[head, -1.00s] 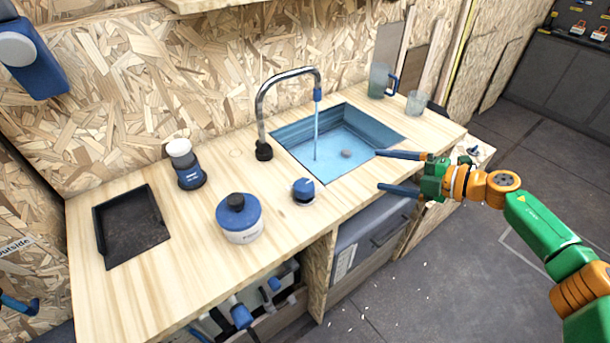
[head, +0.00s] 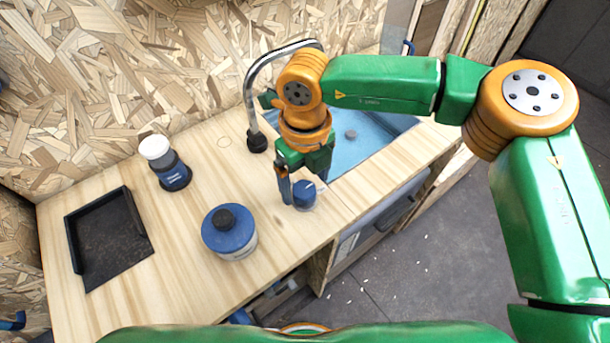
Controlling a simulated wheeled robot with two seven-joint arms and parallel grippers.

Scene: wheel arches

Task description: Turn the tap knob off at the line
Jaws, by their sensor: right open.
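The blue tap knob (head: 304,194) sits on the wooden counter in front of the sink, with a pale line on its top. My right gripper (head: 305,178) points down over the knob with its jaws open. One blue finger is at the knob's left side; the other is largely hidden. I cannot tell whether they touch the knob. The chrome tap (head: 254,92) arches behind my right arm, which hides its spout and any water stream. The blue sink (head: 375,150) is partly covered by the arm. My left gripper is not in view.
A blue-lidded white jar (head: 230,234) stands left of the knob. A chipboard wall (head: 110,80) stands behind.

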